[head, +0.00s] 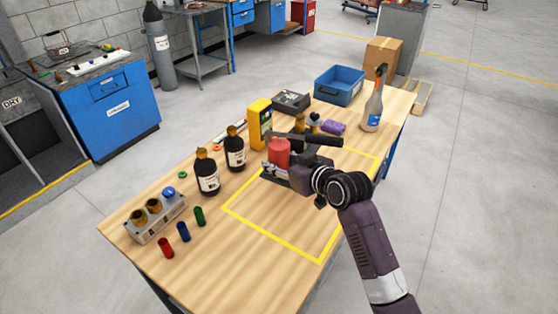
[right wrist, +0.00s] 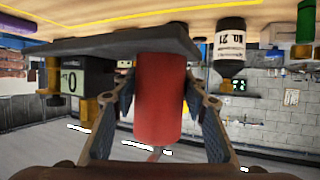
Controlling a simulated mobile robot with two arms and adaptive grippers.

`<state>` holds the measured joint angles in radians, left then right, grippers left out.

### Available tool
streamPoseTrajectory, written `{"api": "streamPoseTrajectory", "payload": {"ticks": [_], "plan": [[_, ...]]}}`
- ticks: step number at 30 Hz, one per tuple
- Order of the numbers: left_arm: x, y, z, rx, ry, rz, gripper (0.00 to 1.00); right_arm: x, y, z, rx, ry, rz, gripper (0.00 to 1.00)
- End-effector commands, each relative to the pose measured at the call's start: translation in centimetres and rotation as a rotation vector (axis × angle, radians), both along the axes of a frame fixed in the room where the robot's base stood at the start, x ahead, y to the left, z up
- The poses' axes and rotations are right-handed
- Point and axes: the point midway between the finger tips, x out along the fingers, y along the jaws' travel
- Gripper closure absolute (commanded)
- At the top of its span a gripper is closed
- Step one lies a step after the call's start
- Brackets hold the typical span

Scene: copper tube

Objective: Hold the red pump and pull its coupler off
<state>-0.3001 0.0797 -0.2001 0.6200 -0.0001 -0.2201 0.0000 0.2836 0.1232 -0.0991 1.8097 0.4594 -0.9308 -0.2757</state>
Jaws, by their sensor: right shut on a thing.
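The red pump (head: 279,152) is at the far left side of the yellow-outlined square on the table. My right gripper (head: 284,163) is shut on its red cylinder. In the right wrist view, which is upside down, the red cylinder (right wrist: 160,95) sits between the two fingers. A dark grey plate (right wrist: 120,47) and a dark block (right wrist: 88,76) with a white label are beside it. Brass fittings (right wrist: 87,110) show at the block; I cannot tell which part is the coupler. Whether the plate touches the table is unclear. My left gripper is not in view.
Two black bottles (head: 207,176), a yellow case (head: 259,123) and a blue bin (head: 339,86) line the table's far side. A spray bottle (head: 373,108) stands at the right. A grey block (head: 156,218) and small coloured cylinders (head: 183,232) are at left. The yellow square's near part is clear.

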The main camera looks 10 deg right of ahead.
Motion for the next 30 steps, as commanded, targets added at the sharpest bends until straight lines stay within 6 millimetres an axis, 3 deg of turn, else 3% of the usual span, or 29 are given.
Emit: {"api": "streamPoseTrajectory", "payload": {"ticks": [1, 30], "plan": [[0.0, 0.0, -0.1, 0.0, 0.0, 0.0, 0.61, 0.2, 0.0, 0.9, 0.001, -0.025, -0.001, 1.0], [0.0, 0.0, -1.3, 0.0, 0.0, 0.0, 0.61, 0.3, 0.0, -1.3, 0.001, -0.025, -0.001, 1.0]]}}
